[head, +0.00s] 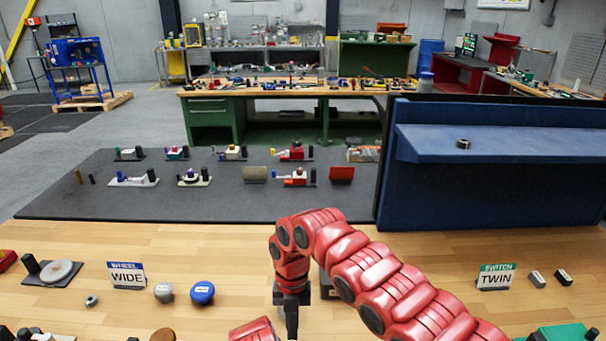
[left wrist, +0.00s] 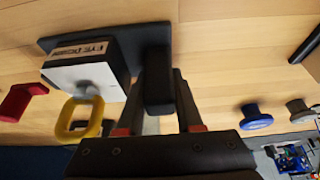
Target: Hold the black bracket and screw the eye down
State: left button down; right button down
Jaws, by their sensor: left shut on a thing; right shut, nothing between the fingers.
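In the left wrist view, the black bracket (left wrist: 157,62) is an upright dark post on a dark base. My left gripper (left wrist: 160,108) is shut on this post. A white block (left wrist: 85,75) with a label beginning "EYE" sits beside the post on the same base. The yellow eye (left wrist: 78,118) is a ring at the block's white face; how deep its stem sits cannot be told.
On the wooden table, a "WIDE" sign (head: 127,275), a grey knob (head: 163,292) and a blue knob (head: 202,292) stand left. A "TWIN" sign (head: 495,277) and two small blocks stand right. A blue shelf unit (head: 490,190) rises behind at right.

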jog(key=shift+w+d, duration=0.1)
jog(key=shift+d, duration=0.3)
jog(key=shift+d, duration=0.45)
jog(key=shift+d, duration=0.1)
jog(key=shift+w, duration=0.1)
dwell(0.6)
jog(key=s+v, duration=0.1)
jog(key=v, duration=0.4)
jog(key=shift+r, duration=0.55)
